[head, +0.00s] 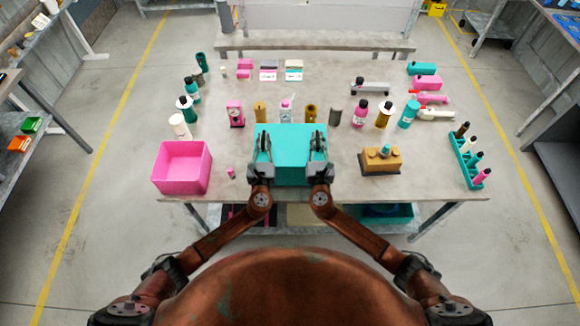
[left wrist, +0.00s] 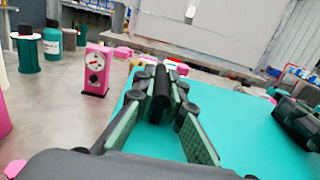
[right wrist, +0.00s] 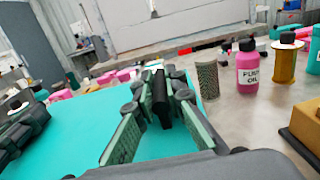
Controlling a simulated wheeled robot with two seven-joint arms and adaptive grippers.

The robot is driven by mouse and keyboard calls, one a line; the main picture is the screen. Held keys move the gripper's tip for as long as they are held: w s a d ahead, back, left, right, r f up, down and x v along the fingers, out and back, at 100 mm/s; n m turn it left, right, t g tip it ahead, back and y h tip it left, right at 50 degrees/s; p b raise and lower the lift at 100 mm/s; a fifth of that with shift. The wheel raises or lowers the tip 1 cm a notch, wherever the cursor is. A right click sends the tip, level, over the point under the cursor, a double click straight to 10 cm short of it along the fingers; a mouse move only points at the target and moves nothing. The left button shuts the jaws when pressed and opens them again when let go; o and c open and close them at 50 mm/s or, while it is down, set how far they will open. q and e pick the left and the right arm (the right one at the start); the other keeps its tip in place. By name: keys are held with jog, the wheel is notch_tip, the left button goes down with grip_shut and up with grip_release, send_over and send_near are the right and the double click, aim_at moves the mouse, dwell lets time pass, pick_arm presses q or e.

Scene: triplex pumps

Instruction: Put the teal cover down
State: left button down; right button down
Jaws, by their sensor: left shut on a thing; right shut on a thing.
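The teal cover (head: 290,158) is a large flat-topped box shape at the table's front middle. It fills much of the left wrist view (left wrist: 240,115) and the right wrist view (right wrist: 70,125). My left gripper (head: 263,146) is shut on the black handle (left wrist: 160,94) at the cover's left side. My right gripper (head: 318,146) is shut on the black handle (right wrist: 161,95) at its right side. The cover looks level. Its underside is hidden, and I cannot tell whether it touches the table or hangs above it.
A pink bin (head: 182,167) stands left of the cover on the grey table (head: 235,185), with a small pink piece (head: 231,173) between. An orange-brown block (head: 380,160) stands to the right. A row of bottles and a pink gauge (head: 235,113) stand just behind the cover.

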pick_arm(q)
jog(key=shift+a+f, duration=0.15)
jog(key=shift+f, duration=0.05)
pick_arm(e)
jog(key=shift+d+f, duration=0.15)
jog(key=shift+f, duration=0.1)
pick_arm(q)
jog(key=c, duration=2.4)
grip_release()
jog(key=shift+f, duration=0.15)
pick_arm(e)
jog(key=c, duration=2.4)
grip_release()
jog(key=shift+f, duration=0.1)
pick_arm(q)
jog(key=o, duration=0.4)
pick_arm(e)
jog(key=o, duration=0.4)
pick_arm(q)
jog(key=shift+o, duration=0.2)
pick_arm(e)
jog(key=shift+o, duration=0.2)
jog(key=shift+s, duration=0.3)
pick_arm(q)
jog(key=s, duration=1.2)
pick_arm(e)
jog(key=s, duration=1.1)
jog(key=shift+s, duration=0.25)
